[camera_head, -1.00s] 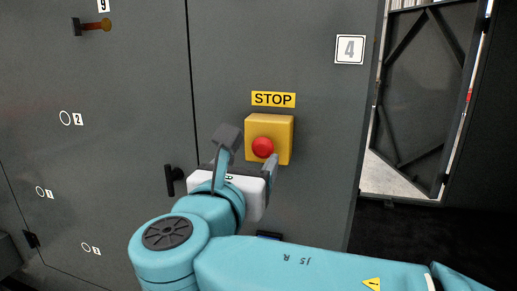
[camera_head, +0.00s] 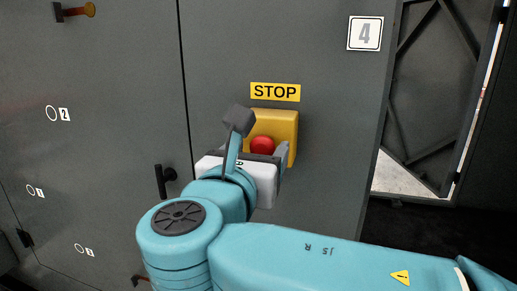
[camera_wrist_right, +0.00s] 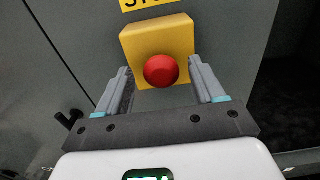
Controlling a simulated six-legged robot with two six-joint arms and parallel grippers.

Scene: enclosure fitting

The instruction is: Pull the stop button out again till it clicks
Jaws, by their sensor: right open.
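The red stop button (camera_head: 262,146) sits on a yellow box (camera_head: 285,122) on the grey panel, under a yellow STOP label (camera_head: 275,92). My right gripper (camera_head: 262,142) is in front of the box, and its body hides the button's lower part in the head view. In the right wrist view the whole button (camera_wrist_right: 161,71) shows on the yellow box (camera_wrist_right: 150,38). The fingers of my right gripper (camera_wrist_right: 164,85) are open, one to each side of the button, with gaps between them and it. I cannot tell how far out the button stands. My left gripper is not in view.
A black handle (camera_head: 165,181) is left of my gripper. An open doorway with a dark braced door (camera_head: 435,90) is at the right. An orange-tipped lever (camera_head: 78,11) is at upper left.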

